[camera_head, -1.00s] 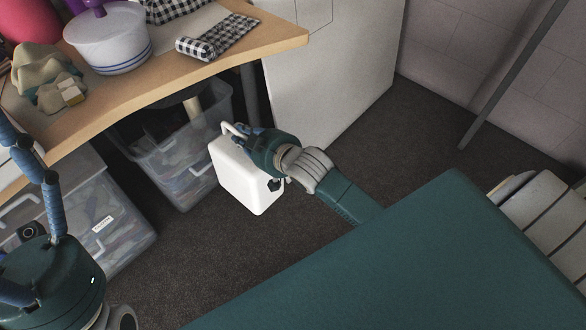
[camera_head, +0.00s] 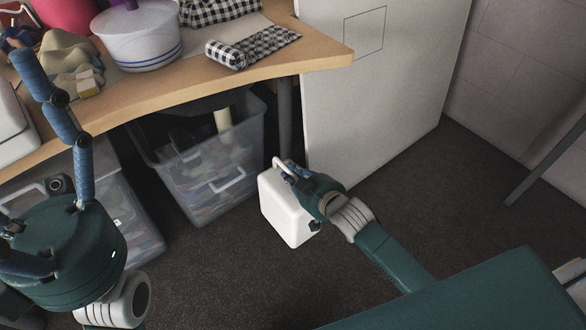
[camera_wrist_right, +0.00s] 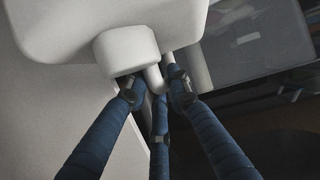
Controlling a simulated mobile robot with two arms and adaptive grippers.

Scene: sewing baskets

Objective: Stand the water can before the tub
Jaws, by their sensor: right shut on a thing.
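The water can (camera_head: 286,208) is a white, boxy canister with a handle on top, low over the dark floor beneath the desk's front edge. My right gripper (camera_head: 290,172) is shut on its handle. In the right wrist view, the blue fingers (camera_wrist_right: 160,100) close around the handle under the white can body (camera_wrist_right: 110,25). I cannot tell whether its base touches the floor. The tub (camera_head: 212,180), a clear plastic box with things inside, stands under the desk, left of and behind the can. My left gripper (camera_head: 30,190) is at the left, fingers spread, empty.
The wooden desk (camera_head: 300,62) holds a white pot (camera_head: 138,45) and checked cloth (camera_head: 255,45). A desk leg (camera_head: 286,110) and white panel (camera_head: 375,100) stand behind the can. Another clear box (camera_head: 135,225) is at left. Floor in front is bare.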

